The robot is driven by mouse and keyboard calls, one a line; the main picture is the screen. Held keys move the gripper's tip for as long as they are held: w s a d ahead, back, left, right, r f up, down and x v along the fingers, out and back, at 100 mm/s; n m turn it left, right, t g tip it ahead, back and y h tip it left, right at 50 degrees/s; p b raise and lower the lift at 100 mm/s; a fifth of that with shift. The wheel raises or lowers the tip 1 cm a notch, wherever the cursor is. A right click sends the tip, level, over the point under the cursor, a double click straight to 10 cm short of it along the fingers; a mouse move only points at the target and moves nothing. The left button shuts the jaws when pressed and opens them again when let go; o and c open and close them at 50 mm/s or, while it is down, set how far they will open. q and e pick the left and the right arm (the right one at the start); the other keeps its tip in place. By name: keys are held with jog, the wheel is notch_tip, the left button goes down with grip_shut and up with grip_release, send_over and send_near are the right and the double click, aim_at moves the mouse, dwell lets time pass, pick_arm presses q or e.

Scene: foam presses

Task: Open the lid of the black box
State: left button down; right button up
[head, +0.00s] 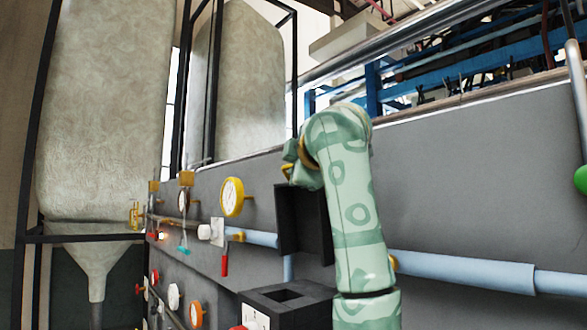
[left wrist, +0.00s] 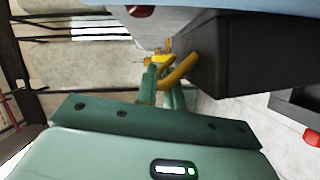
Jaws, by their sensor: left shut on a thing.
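The black box (head: 285,299) is at the bottom of the head view, with a square opening in its top. Its black lid (head: 302,225) stands roughly upright above and behind the box, against the grey wall. The lid also fills the upper right of the left wrist view (left wrist: 245,52). A yellow curved handle (left wrist: 181,71) is on the lid. My left gripper (left wrist: 160,78) has its green fingers closed on this handle. In the head view my left gripper (head: 295,163) is at the lid's top edge, its fingertips partly hidden. My right gripper is in neither view.
The grey wall (head: 465,190) carries a blue pipe (head: 460,271), a yellow-rimmed gauge (head: 232,197) and a red-handled valve (head: 225,262) left of the lid. A green knob (head: 581,180) is at the right edge. Large pale foam bags (head: 105,110) stand in black frames behind.

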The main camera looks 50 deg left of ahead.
pick_arm(q)
jog(key=shift+w+f, duration=0.1)
jog(key=c, duration=1.8)
grip_release()
jog(key=shift+w, duration=0.2)
jog(key=b+v, duration=0.6)
jog(key=v, duration=1)
jog(key=shift+w+d, duration=0.1)
